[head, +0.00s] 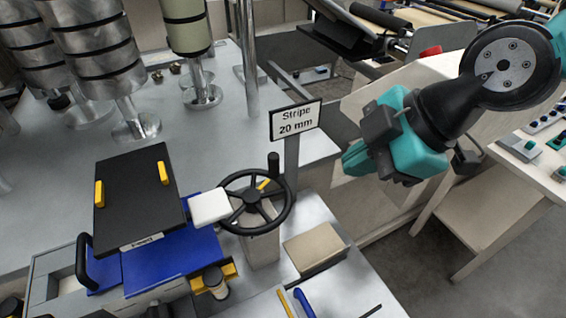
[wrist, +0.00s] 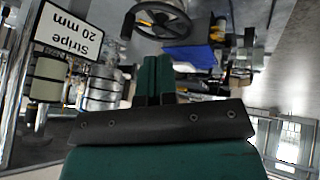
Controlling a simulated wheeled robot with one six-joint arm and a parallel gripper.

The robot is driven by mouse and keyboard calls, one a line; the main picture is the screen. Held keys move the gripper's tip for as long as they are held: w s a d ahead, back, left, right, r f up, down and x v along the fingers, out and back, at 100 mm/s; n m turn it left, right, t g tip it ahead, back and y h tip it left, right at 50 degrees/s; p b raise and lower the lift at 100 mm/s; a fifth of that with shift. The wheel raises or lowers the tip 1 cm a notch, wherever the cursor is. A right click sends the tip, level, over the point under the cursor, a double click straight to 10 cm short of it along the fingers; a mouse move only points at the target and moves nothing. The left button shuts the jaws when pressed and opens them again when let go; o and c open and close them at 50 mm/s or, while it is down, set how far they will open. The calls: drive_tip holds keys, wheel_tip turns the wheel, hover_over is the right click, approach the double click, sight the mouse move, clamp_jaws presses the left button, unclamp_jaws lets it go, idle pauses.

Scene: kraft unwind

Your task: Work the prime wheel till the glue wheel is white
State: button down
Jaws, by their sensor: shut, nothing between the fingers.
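A black handwheel (head: 251,196) with spokes and an upright knob (head: 273,161) stands on a pale post in the middle of the head view. It is the only handwheel I can make out, and no label names it. It also shows upside down in the wrist view (wrist: 162,19). No glue wheel can be clearly picked out, so its colour cannot be told. My gripper (head: 356,158) is right of the handwheel and apart from it. In the wrist view its green fingers (wrist: 154,78) are together and empty.
A "Stripe 20 mm" sign (head: 296,119) stands between the handwheel and my gripper. A white block (head: 210,207) touches or nearly touches the wheel's left side. A black plate (head: 138,200) with yellow grips lies left, and metal rollers (head: 95,45) stand behind. A beige block (head: 314,248) sits front right.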

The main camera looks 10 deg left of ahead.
drive_tip(key=a+n, duration=0.2)
drive_tip(key=n, duration=0.1)
drive_tip(key=p, duration=0.5)
hover_over(284, 185)
drive_tip(key=shift+y, duration=0.3)
drive_tip(key=f, duration=0.5)
drive_tip(key=s+d+f, duration=0.1)
drive_tip(key=f, duration=0.2)
drive_tip(key=shift+f, duration=0.15)
drive_tip(key=shift+w+a+f, duration=0.2)
drive_tip(key=shift+w+a, duration=0.15)
drive_tip(key=shift+w, duration=0.15)
drive_tip(key=shift+a, duration=0.1)
